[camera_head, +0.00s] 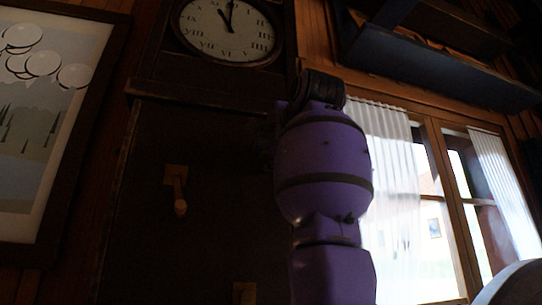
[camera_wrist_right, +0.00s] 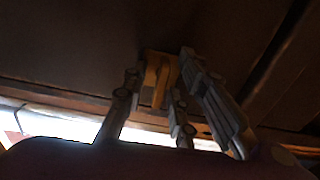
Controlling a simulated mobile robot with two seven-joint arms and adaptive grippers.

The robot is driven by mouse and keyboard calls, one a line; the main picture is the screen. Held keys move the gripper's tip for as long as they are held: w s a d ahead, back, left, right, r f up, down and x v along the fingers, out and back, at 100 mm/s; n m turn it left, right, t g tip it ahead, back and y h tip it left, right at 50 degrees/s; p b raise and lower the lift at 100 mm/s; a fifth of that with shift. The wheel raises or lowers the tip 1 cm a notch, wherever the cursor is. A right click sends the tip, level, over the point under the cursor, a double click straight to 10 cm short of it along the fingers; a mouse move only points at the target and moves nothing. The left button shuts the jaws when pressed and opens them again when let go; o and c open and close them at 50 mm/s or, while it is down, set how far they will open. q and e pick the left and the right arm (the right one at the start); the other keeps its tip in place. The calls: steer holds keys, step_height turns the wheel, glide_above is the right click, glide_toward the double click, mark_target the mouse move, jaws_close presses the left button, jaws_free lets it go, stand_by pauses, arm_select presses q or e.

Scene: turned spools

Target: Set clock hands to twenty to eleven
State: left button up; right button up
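The clock's round white dial (camera_head: 228,45) with Roman numerals sits at the top of the dark clock case (camera_head: 135,200) in the head view. Its dark hands (camera_head: 228,16) point upward, one near the top and a shorter one up and slightly left. A wooden lever or knob (camera_head: 178,190) stands out from the case front. My right arm rises in front of the case; its gripper is mostly hidden there. In the right wrist view my right gripper (camera_wrist_right: 158,72) has its fingers spread, with a wooden lever (camera_wrist_right: 160,80) between or just beyond them; contact cannot be told. My left gripper is not in view.
A second wooden piece (camera_head: 243,292) shows low on the case. A framed picture (camera_head: 45,120) hangs at the left. A curtained window (camera_head: 440,200) is at the right, with a dark shelf (camera_head: 440,65) above it.

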jaws_close()
steer(key=shift+n, duration=0.4)
steer(key=n, duration=0.4)
steer(key=shift+n, duration=0.4)
steer(key=n, duration=0.6)
steer(key=shift+r, duration=0.1)
steer(key=n, duration=0.6)
steer(key=shift+n, duration=0.3)
steer(key=n, duration=0.6)
steer(key=shift+f, duration=0.2)
